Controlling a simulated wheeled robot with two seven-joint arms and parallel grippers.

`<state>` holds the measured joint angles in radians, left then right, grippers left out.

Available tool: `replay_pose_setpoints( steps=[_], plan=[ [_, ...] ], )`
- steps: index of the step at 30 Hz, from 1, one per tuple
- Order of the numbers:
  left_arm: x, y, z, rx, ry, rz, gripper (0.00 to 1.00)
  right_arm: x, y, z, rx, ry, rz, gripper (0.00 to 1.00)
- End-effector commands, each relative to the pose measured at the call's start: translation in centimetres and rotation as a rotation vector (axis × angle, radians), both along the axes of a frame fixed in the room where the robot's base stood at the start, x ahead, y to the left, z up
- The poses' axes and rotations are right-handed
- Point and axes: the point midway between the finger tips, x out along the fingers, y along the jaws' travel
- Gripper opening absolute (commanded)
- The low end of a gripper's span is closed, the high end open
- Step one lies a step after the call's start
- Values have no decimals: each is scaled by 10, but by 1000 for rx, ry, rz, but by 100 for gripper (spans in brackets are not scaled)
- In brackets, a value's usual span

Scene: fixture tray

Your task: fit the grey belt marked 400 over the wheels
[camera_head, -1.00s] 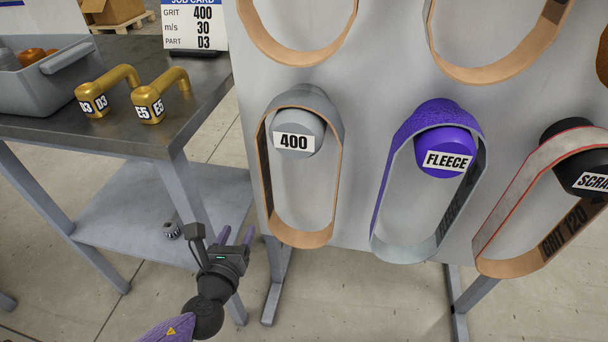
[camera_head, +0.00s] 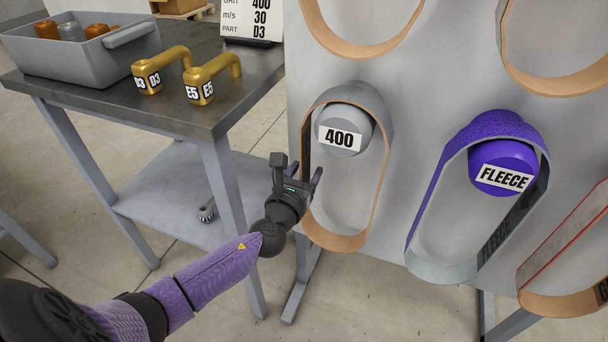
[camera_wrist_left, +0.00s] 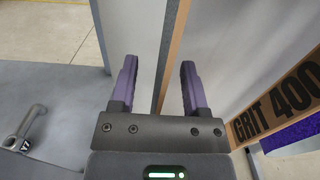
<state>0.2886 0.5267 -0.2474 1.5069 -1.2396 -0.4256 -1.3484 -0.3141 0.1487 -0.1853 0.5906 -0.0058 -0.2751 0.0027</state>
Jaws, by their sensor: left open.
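The grey belt marked 400 (camera_head: 337,241) hangs as a long loop from a grey peg (camera_head: 352,118) labelled 400 on the upright panel. Its tan inner side shows, and in the left wrist view its GRIT 400 print (camera_wrist_left: 290,105) is at the right. My left gripper (camera_head: 306,169) is open at the belt's left strand, below the peg. In the left wrist view a tan belt edge runs between the two purple fingers (camera_wrist_left: 158,68); I cannot tell how deep it sits. No wheels are in view. My right gripper is not in view.
A purple FLEECE belt (camera_head: 423,215) hangs to the right, with another belt beyond it. A metal table (camera_head: 110,95) at left carries a grey bin (camera_head: 75,62), gold handles D3 (camera_head: 147,78) and E5 (camera_head: 199,85), and a job card (camera_head: 252,18). Panel legs stand below.

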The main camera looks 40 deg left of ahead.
Motion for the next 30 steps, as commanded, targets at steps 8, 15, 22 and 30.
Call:
replay_pose_setpoints(
  steps=[8,15,22,30],
  plan=[
    [0,0,0,0,0,0,44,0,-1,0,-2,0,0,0],
    [-1,0,0,0,0,0,19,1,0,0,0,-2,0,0],
    [-1,0,0,0,0,0,0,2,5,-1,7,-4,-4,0],
    [-1,0,0,0,0,0,0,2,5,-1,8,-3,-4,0]
  ],
)
